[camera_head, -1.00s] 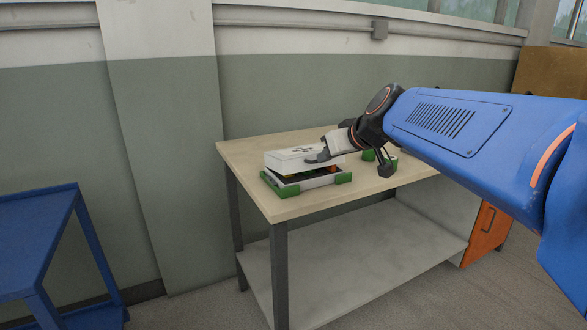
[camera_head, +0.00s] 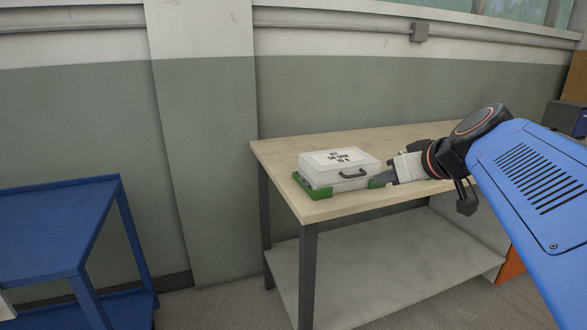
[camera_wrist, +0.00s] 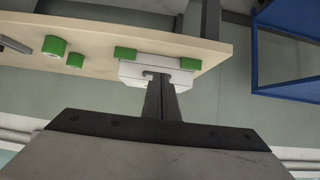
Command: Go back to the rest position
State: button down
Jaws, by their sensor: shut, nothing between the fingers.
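My gripper (camera_head: 388,177) is shut and empty. In the head view its tip is by the right front side of a white case (camera_head: 338,167) with green corners, a dark handle and a printed label on top. The case sits closed on the wooden-topped bench (camera_head: 285,149). I cannot tell whether the fingertips touch it. In the wrist view the shut fingers (camera_wrist: 161,88) point at the case (camera_wrist: 158,70), overlapping its handle side.
In the wrist view, green pieces (camera_wrist: 54,46) and a dark tool (camera_wrist: 14,44) lie on the bench. A blue cart (camera_head: 60,232) stands left, with a gap before the bench. The wall is close behind. A lower shelf (camera_head: 370,262) is bare.

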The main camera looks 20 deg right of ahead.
jog(key=s+a+f+g, duration=0.3)
jog(key=s+a+f, duration=0.2)
jog(key=f, duration=0.5)
jog(key=s+a+f+g, duration=0.3)
jog(key=s+f, duration=0.3)
jog(key=f, duration=0.4)
jog(key=shift+s+a, duration=0.25)
jog(key=shift+a, duration=0.65)
dwell(0.7)
